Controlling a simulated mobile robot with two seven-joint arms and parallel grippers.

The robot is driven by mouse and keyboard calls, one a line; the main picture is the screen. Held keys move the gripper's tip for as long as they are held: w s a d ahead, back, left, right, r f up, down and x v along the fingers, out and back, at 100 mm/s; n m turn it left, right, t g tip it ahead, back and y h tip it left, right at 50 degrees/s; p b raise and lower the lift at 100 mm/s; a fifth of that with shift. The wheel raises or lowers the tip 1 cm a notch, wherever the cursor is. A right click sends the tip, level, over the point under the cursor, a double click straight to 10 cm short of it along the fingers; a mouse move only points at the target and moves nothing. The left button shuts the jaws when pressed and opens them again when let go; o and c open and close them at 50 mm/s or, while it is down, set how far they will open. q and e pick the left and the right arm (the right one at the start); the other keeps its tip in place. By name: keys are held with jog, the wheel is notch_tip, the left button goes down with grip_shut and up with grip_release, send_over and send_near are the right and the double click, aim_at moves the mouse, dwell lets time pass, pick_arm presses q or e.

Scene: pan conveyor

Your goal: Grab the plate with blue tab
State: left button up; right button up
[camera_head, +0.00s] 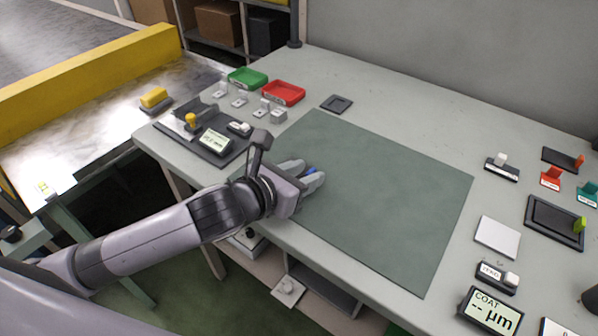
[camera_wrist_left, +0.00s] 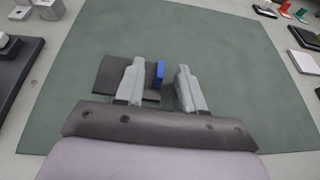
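The plate with the blue tab lies on the green mat (camera_head: 380,200); its dark plate (camera_wrist_left: 107,76) and upright blue tab (camera_wrist_left: 160,73) show in the left wrist view. In the head view only a bit of the blue tab (camera_head: 311,169) shows, and my gripper hides the plate. My left gripper (camera_wrist_left: 159,82) is open, with one finger on each side of the blue tab. The left finger is over the dark plate, and there is a gap between the tab and the right finger. My left gripper (camera_head: 309,178) is low over the mat's left part in the head view. My right gripper is not in view.
Green (camera_head: 248,77) and red (camera_head: 283,92) trays stand at the back left. A display device (camera_head: 215,142) is left of the gripper. Orange, red and green tabbed plates and a COAT gauge (camera_head: 490,312) are at the right. The rest of the mat is clear.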

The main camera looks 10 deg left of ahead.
pick_arm(q)
jog(key=shift+w+d+f, duration=0.15)
jog(key=shift+w, duration=0.2)
grip_shut()
